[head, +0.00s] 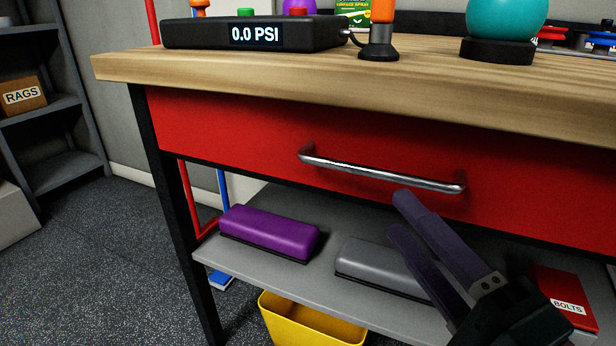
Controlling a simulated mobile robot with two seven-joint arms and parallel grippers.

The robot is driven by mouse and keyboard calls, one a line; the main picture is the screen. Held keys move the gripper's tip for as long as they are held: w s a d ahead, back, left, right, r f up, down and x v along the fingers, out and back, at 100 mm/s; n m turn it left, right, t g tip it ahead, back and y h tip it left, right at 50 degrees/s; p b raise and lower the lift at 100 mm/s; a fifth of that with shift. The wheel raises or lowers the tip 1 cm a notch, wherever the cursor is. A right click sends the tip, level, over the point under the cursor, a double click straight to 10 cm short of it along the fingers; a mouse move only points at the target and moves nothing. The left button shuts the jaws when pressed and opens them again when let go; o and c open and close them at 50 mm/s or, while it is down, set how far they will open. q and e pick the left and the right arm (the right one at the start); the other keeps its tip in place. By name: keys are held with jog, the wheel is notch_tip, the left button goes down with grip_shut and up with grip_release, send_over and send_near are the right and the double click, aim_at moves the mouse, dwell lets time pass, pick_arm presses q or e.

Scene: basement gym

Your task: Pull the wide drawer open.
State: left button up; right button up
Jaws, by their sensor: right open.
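The wide red drawer (240,130) sits under the wooden worktop and looks shut, its front in line with the bench frame. Its curved metal handle (380,173) runs across the front. My right gripper (398,212) is open and empty, with two dark purple fingers pointing up and left. Its fingertips are just below the right half of the handle in the picture. The handle is not between the fingers; whether a fingertip touches it I cannot tell. My left gripper is out of view.
The worktop (300,82) holds a pressure display (250,33), an orange-handled tool (380,30) and a teal ball (506,18). The lower shelf (225,255) holds a purple block (268,232), a grey block (380,268) and a red bolts box (562,295). A yellow bin (305,325) stands below.

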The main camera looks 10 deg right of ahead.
aim_at(365, 175)
jog(key=b+x, duration=0.2)
jog(key=x, duration=0.7)
jog(key=shift+w, duration=0.35)
jog(key=c, duration=0.7)
grip_shut()
